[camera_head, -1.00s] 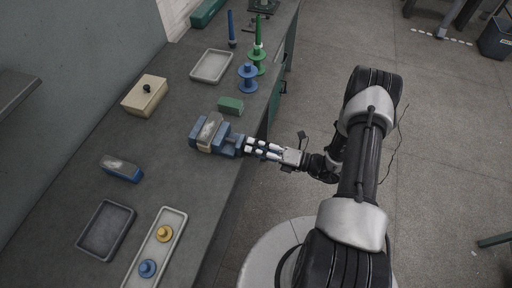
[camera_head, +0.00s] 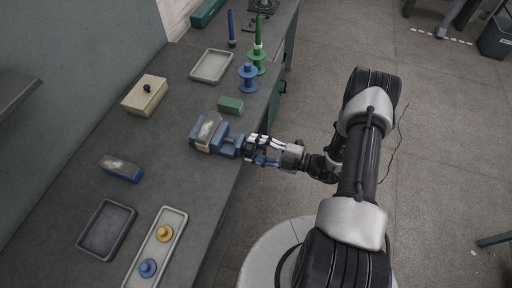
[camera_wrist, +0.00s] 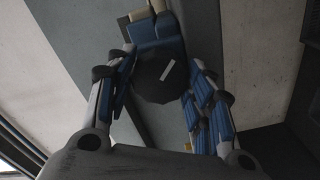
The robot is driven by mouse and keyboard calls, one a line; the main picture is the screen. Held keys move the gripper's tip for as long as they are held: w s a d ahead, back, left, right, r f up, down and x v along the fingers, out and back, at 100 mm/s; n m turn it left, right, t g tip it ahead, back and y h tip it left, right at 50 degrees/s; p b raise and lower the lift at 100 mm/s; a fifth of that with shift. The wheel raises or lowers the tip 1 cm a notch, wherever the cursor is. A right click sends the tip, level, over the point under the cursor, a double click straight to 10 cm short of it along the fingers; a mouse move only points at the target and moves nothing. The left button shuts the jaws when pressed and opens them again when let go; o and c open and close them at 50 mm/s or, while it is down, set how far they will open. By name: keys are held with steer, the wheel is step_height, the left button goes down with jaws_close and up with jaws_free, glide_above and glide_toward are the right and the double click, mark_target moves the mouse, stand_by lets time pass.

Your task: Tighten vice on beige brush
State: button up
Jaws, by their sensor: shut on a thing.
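The blue vice (camera_head: 228,146) stands near the bench's front edge. The beige brush (camera_head: 204,147) sits between its jaws, with its pale grey face upward. In the wrist view, part of the vice (camera_wrist: 155,30) and a beige edge of the brush (camera_wrist: 137,15) show at the top. My gripper (camera_head: 247,149) is at the vice's front end, over the bench edge. In the wrist view, my gripper's fingers (camera_wrist: 160,85) lie on both sides of the dark round vice knob (camera_wrist: 152,80), which has a white mark. I cannot see the jaw contact on the brush clearly.
A green block (camera_head: 231,104) lies just behind the vice. A blue brush (camera_head: 121,169), a lidded beige box (camera_head: 145,95), spools (camera_head: 248,78) and trays (camera_head: 211,66) stand elsewhere on the bench. The bench around the vice's left is clear.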

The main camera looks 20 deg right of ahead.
steer(key=shift+m, duration=0.8)
steer(key=o, duration=1.1)
steer(key=shift+c, duration=0.2)
steer(key=v, duration=1.2)
